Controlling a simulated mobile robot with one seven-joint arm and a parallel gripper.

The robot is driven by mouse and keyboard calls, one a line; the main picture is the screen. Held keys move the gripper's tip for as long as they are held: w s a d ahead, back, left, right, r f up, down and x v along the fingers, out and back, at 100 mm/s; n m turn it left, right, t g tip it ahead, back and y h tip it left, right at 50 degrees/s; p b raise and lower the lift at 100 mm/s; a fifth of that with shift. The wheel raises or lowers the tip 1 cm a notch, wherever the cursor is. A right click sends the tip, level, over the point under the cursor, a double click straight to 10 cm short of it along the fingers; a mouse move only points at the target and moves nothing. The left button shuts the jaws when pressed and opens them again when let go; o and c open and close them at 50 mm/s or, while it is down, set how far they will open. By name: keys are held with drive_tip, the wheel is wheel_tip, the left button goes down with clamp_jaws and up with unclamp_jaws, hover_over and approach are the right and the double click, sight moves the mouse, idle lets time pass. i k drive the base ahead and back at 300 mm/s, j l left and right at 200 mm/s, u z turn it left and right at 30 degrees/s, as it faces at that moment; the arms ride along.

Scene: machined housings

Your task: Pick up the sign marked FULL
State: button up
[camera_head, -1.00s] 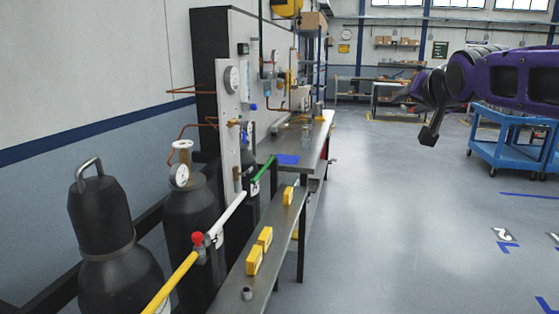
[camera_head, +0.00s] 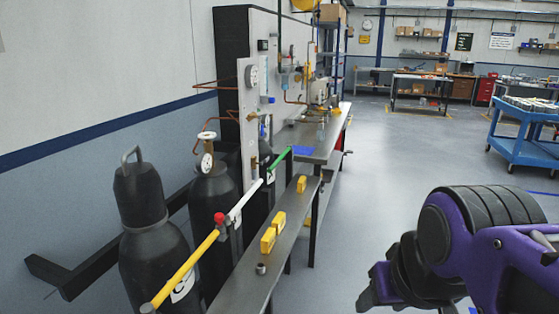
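No sign that I can read as FULL shows. White tags with dark marks hang by the gas cylinders (camera_head: 150,240): one tag (camera_head: 184,287) is on the front cylinder, and another (camera_head: 236,213) is farther back by the white rail. Their lettering is too small to read. My gripper (camera_head: 370,290) is at the lower right, over open floor, well to the right of the cylinders and bench. Its fingers are dark and partly hidden, so its opening cannot be made out.
A narrow metal bench (camera_head: 252,278) carries several yellow blocks (camera_head: 268,240) and a small metal cup (camera_head: 261,268). A yellow, white and green rail (camera_head: 185,268) with a red knob (camera_head: 219,217) runs before the cylinders. A blue cart (camera_head: 520,150) stands right. The middle floor is clear.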

sight(268, 240)
drive_tip(key=u, duration=0.75)
drive_tip(key=i+l+u, duration=0.15)
drive_tip(key=u, duration=0.35)
drive_tip(key=i+l+u, duration=0.1)
drive_tip(key=l+u, duration=0.25)
drive_tip(key=u, duration=0.15)
drive_tip(key=i+l+u, duration=0.1)
drive_tip(key=l+u, duration=0.35)
drive_tip(key=l, duration=0.35)
drive_tip(key=l+u, duration=0.1)
drive_tip(key=l, duration=0.65)
